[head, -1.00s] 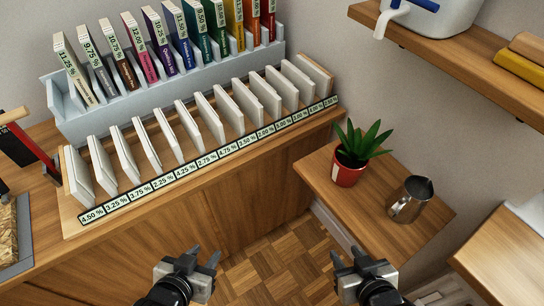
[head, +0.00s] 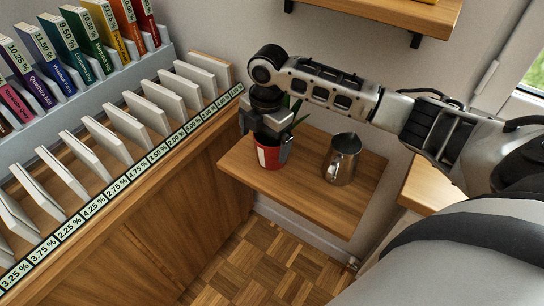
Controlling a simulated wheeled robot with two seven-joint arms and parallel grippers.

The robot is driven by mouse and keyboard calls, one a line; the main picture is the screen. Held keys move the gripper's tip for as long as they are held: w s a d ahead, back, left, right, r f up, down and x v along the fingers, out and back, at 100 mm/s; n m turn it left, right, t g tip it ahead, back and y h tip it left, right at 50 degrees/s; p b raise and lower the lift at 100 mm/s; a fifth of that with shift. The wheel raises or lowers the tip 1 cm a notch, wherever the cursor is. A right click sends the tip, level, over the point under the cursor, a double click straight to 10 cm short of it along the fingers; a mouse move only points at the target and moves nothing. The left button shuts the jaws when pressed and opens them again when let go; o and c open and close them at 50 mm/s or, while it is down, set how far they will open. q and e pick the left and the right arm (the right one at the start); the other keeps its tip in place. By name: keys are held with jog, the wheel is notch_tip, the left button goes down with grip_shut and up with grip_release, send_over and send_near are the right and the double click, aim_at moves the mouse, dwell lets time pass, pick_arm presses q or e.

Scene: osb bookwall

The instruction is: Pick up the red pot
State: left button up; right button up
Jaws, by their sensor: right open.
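The red pot (head: 269,157) stands upright on a small wooden shelf (head: 325,205), with a white patch on its front. Its green plant is mostly hidden behind my right arm; a few leaves (head: 297,112) show beside the gripper. My right gripper (head: 265,138) points down from above at the pot, with its fingers apart at the left and right of the rim. I cannot tell whether the fingers touch the pot. My left gripper is out of view.
A metal pitcher (head: 341,160) stands on the same shelf, just right of the pot. A wooden cabinet with white cards and a price strip (head: 120,190) is at the left. A higher wall shelf (head: 385,14) is above my right arm.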

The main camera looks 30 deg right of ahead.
aim_at(272, 144)
jog(key=shift+d+r+n+g, duration=0.3)
jog(key=shift+d+r+n, duration=0.1)
jog(key=shift+d+r, duration=0.7)
jog(key=shift+d+f, duration=0.15)
jog(key=shift+f, duration=0.15)
jog(key=f, duration=0.6)
jog(key=shift+w+d+f, duration=0.25)
jog(key=shift+w+f, duration=0.05)
jog(key=shift+w, duration=0.05)
jog(key=c, duration=1.2)
